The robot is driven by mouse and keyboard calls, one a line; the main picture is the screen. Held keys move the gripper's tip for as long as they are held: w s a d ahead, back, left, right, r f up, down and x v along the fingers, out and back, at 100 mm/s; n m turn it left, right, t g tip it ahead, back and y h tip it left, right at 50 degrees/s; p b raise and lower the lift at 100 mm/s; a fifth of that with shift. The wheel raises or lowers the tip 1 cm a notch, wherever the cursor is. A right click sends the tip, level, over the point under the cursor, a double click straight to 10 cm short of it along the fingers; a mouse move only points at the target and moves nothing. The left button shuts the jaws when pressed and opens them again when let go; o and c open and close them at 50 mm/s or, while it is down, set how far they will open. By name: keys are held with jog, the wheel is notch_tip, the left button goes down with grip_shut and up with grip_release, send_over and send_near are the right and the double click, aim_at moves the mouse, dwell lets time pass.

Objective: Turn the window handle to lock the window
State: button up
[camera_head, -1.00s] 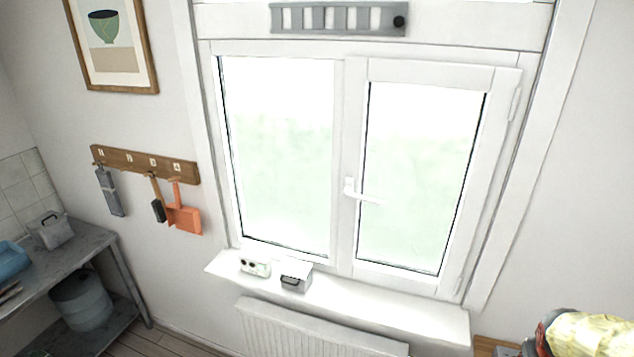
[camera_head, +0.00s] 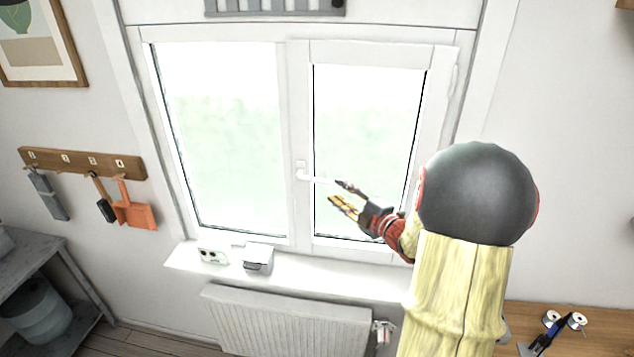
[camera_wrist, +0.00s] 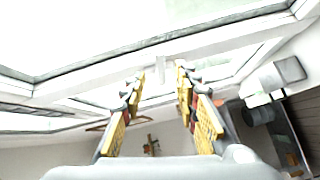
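The white window handle (camera_head: 304,174) sits on the left stile of the right window sash (camera_head: 299,120). Its lever is about horizontal and points right. The sash looks shut in its frame. My gripper (camera_head: 338,192) is open at the lever's right end, with its yellow-padded fingers pointing left toward the handle. In the wrist view my gripper (camera_wrist: 160,70) has its two fingers spread, and a small white piece, apparently the handle, shows between the tips. I cannot tell whether the fingers touch the lever.
The window sill (camera_head: 320,277) below holds a white box (camera_head: 258,259) and a small device with dark round spots (camera_head: 212,256). A radiator (camera_head: 285,320) hangs under it. A wooden table (camera_head: 570,335) with tools is at the lower right. A hook rack (camera_head: 82,162) is at left.

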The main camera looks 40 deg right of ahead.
aim_at(328, 183)
jog(key=shift+w+d+f+p, duration=0.15)
jog(key=shift+w+p, duration=0.1)
jog(key=shift+w, duration=1.05)
jog(key=shift+w+d+f+p, duration=0.1)
jog(key=shift+w+p, duration=0.1)
jog(key=shift+w, duration=1.1)
jog(key=shift+w+d+f+p, duration=0.15)
jog(key=shift+w+p, duration=0.1)
jog(key=shift+w, duration=1.05)
jog(key=shift+r, duration=0.1)
jog(key=c, duration=0.3)
jog(key=c, duration=0.4)
grip_shut()
